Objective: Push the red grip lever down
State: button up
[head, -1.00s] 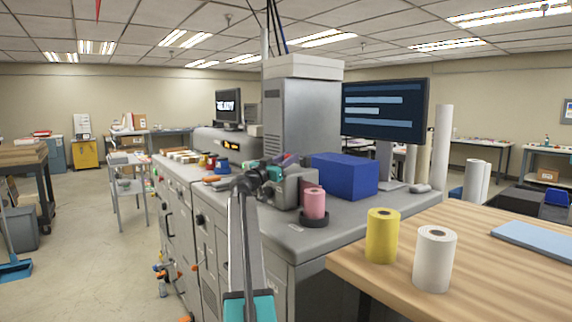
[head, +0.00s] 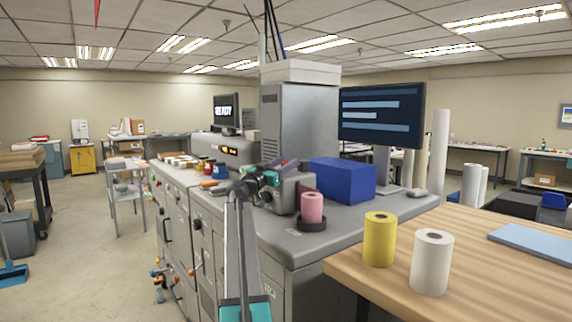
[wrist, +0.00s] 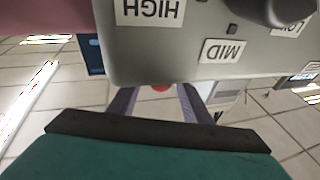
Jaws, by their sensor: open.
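In the wrist view a grey housing (wrist: 180,50) fills the upper middle, its HIGH, MID and LOW labels upside down. A small piece of the red grip (wrist: 161,88) shows just past the housing's edge; the rest of the lever is hidden. My gripper (wrist: 157,92) is open, with a finger on either side of the red piece in the picture. I cannot tell whether they touch it.
A pink roll (head: 312,204) on a dark base and a blue box (head: 342,180) stand right of the device. A monitor (head: 382,115) is behind them. A wooden table (head: 470,270) with yellow and white rolls is at the front right. Open floor lies to the left.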

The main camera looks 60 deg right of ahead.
jog(key=b+v, duration=0.2)
jog(key=v, duration=1.1)
jog(key=shift+a, duration=0.25)
